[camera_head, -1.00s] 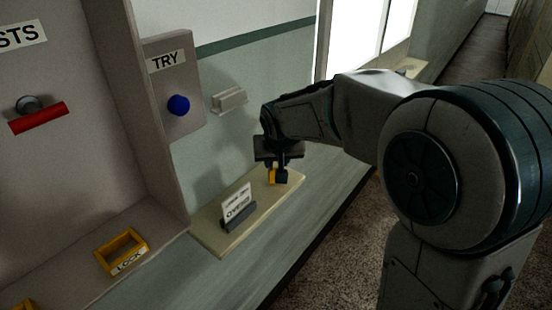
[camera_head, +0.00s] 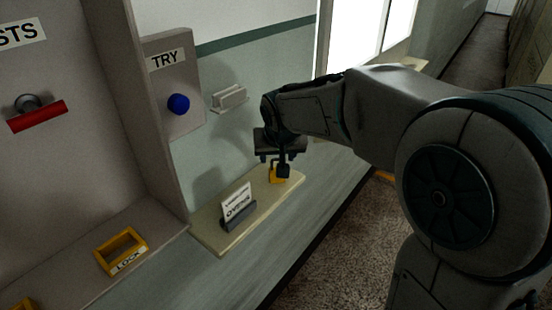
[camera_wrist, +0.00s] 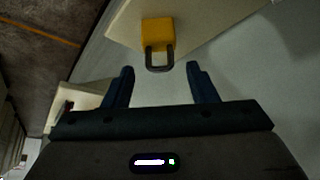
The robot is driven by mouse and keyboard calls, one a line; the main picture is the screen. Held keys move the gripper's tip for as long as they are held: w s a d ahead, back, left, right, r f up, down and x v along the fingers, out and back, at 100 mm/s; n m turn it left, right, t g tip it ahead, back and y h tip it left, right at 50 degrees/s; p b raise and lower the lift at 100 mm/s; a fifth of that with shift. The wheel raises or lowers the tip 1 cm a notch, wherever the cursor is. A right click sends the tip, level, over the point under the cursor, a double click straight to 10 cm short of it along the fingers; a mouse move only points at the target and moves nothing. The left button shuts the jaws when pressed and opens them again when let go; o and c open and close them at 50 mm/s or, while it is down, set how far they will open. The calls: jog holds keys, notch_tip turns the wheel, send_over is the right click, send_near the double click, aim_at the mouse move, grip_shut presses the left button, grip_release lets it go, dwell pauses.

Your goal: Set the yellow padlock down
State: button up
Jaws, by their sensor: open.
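The yellow padlock (camera_wrist: 158,34) lies on the cream board (camera_head: 222,240), near the board's far right end. In the wrist view its dark shackle points toward my gripper (camera_wrist: 160,88). The gripper is open, with one finger to each side of the line of the shackle and nothing between the fingertips. The padlock is just beyond the fingertips, apart from them. In the head view my gripper (camera_head: 277,170) hangs just over the padlock (camera_head: 276,178) and hides part of it.
A card in a dark holder (camera_head: 238,218) stands on the same board. A yellow-rimmed tray labelled LOCK (camera_head: 104,262) sits at lower left. A panel with a blue TRY knob (camera_head: 178,104) and a small wall bracket (camera_head: 229,98) are behind. The counter in front of the board is clear.

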jog(key=a+v, duration=0.1)
jog(key=v, duration=0.9)
jog(key=s+d+f+g, duration=0.1)
jog(key=s+d+f, duration=0.5)
jog(key=s, duration=0.3)
jog(key=s+d+f+m+g, duration=0.1)
jog(key=s+d+f+g, duration=0.1)
jog(key=s+d+f, duration=0.4)
jog(key=s+d, duration=0.3)
jog(key=s, duration=0.1)
jog(key=shift+f+h, duration=0.3)
jog(key=shift+h, duration=0.1)
